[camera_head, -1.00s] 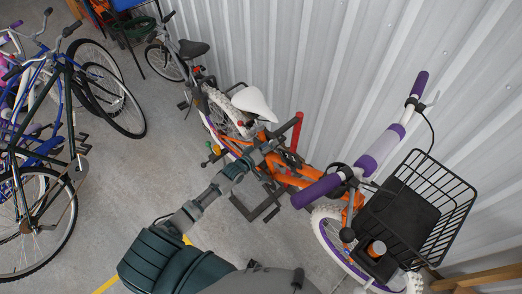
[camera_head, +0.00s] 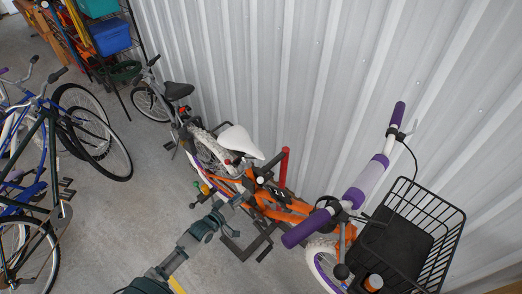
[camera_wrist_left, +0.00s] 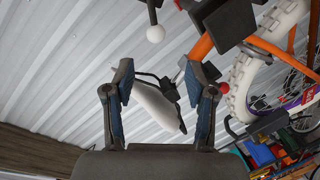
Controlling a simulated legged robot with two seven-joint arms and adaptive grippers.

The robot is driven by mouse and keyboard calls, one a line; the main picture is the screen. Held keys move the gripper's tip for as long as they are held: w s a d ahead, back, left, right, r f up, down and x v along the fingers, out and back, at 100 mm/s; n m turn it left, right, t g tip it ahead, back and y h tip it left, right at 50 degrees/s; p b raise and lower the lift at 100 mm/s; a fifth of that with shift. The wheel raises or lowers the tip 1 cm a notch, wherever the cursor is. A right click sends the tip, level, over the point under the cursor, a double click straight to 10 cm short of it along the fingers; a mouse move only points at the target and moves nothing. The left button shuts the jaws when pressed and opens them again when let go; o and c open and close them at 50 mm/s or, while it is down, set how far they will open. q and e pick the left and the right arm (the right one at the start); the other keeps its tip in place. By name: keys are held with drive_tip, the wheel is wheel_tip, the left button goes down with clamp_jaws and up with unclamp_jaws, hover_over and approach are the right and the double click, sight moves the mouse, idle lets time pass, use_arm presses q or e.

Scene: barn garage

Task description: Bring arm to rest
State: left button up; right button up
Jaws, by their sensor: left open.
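My left arm (camera_head: 188,244) reaches up from the bottom of the head view to the middle of an orange bicycle (camera_head: 290,209). My left gripper (camera_head: 260,176) is hard to pick out there against the dark parts of the bicycle and its stand. In the left wrist view the left gripper (camera_wrist_left: 160,85) is open, its two blue-padded fingers apart. The white saddle (camera_wrist_left: 158,108) shows beyond the gap between them, and nothing is visibly gripped. The saddle also shows in the head view (camera_head: 239,141). My right gripper is not in view.
A black basket (camera_head: 426,238) and purple handlebar grips are on the orange bicycle's front. A red post (camera_head: 284,166) rises close to my gripper. A corrugated wall (camera_head: 300,80) stands behind. Other bicycles (camera_head: 88,140) stand left, with bare floor (camera_head: 130,215) between.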

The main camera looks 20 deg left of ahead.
use_arm(q)
drive_tip(key=s+a+f+m+g+y, duration=0.15)
drive_tip(key=s+f, duration=0.25)
drive_tip(key=f, duration=0.6)
drive_tip(key=s+a+f+g+y, duration=0.1)
drive_tip(key=s+f+g, duration=0.25)
drive_tip(key=f, duration=0.65)
drive_tip(key=s+a+f+m+g+y, duration=0.1)
drive_tip(key=s+f, duration=0.4)
drive_tip(key=f, duration=0.5)
drive_tip(key=s+d+f+m+g, duration=0.2)
drive_tip(key=s+f, duration=0.4)
drive_tip(key=s, duration=0.5)
drive_tip(key=s+d+f+m+g+b, duration=0.1)
drive_tip(key=s+d+f+m+g, duration=0.1)
drive_tip(key=s+f, duration=0.5)
drive_tip(key=s+d+f+m+g, duration=0.3)
drive_tip(key=s+f, duration=0.4)
drive_tip(key=s, duration=0.8)
drive_tip(key=shift+d+f+g+b, duration=0.25)
drive_tip(key=shift+d+g+b, duration=0.1)
drive_tip(key=shift+d+g, duration=0.55)
